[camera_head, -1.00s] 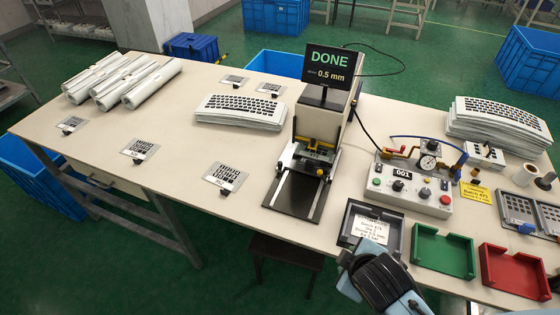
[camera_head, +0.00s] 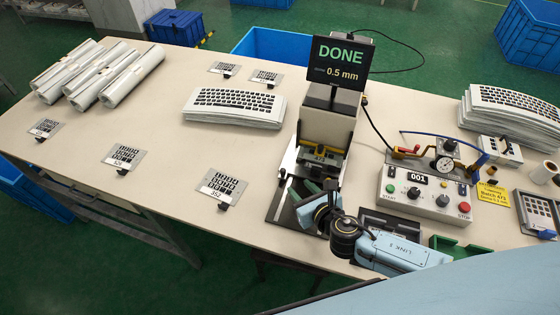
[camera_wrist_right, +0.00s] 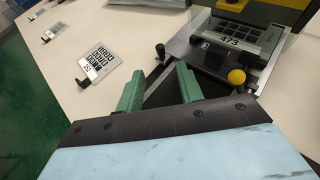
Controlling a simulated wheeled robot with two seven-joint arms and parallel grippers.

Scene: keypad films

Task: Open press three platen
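One press (camera_head: 326,128) stands on the table with a display (camera_head: 340,60) reading "DONE 0.5 mm". In the right wrist view, a keypad plate marked 473 (camera_wrist_right: 229,40) lies on the press bed, beside a yellow part of the press (camera_wrist_right: 285,8). A yellow ball (camera_wrist_right: 236,76) shows at the near edge of the bed. I cannot tell how far the platen stands open. My right gripper (camera_head: 318,193) is at the front of the press. Its green fingers (camera_wrist_right: 158,84) are apart and empty, short of the plate and the yellow ball. My left gripper is not in view.
A control box (camera_head: 428,190) marked 001 with buttons and a gauge stands right of the press. Keypad plates (camera_head: 222,187) lie to the left, with a stack of keyboards (camera_head: 234,108) and white rolls (camera_head: 103,74) behind. A green tray (camera_head: 455,246) shows beyond my arm.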

